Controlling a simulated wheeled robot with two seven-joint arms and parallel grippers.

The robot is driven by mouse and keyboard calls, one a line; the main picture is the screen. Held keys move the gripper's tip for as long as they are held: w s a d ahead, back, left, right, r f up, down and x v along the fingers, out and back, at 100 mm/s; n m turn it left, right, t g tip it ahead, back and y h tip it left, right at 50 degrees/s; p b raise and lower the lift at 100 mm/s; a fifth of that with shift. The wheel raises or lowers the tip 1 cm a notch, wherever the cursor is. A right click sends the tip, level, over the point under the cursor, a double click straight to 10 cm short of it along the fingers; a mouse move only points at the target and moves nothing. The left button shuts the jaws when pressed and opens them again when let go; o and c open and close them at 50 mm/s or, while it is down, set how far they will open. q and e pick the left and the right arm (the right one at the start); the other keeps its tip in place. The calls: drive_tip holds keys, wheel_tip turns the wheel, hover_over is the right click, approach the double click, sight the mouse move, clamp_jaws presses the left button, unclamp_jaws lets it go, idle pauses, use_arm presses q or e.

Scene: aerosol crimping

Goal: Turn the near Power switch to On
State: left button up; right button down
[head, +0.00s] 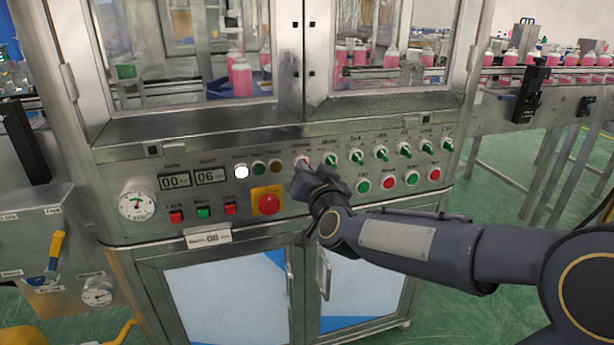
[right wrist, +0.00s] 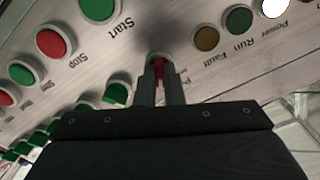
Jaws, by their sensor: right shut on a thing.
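The near Power switch is a small red-handled knob at the left end of the row of rotary switches on the machine's front panel. In the head view its round base (head: 302,161) shows just above my right gripper (head: 300,180). In the right wrist view the red handle (right wrist: 159,70) sits between the two fingers of my right gripper (right wrist: 160,80), which are shut on it. The switch's label is mostly hidden by the gripper, and its exact angle is hard to tell. My left gripper is in neither view.
Green-handled switches (head: 382,154) run to the right of it. Below them are green and red push buttons (head: 388,183). A red emergency stop (head: 268,204) on a yellow plate is at lower left. A lit white lamp (head: 242,172) is at upper left. Cabinet door handles (head: 324,275) stick out below.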

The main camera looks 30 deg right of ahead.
drive_tip(key=shift+m, duration=0.3)
idle(0.4)
drive_tip(key=c, duration=1.5)
unclamp_jaws()
drive_tip(key=shift+c, duration=0.2)
drive_tip(key=shift+s, duration=0.1)
drive_tip(key=p+v, duration=0.1)
drive_tip(key=v, duration=0.6)
drive_tip(key=shift+s, duration=0.35)
drive_tip(key=shift+a, duration=0.1)
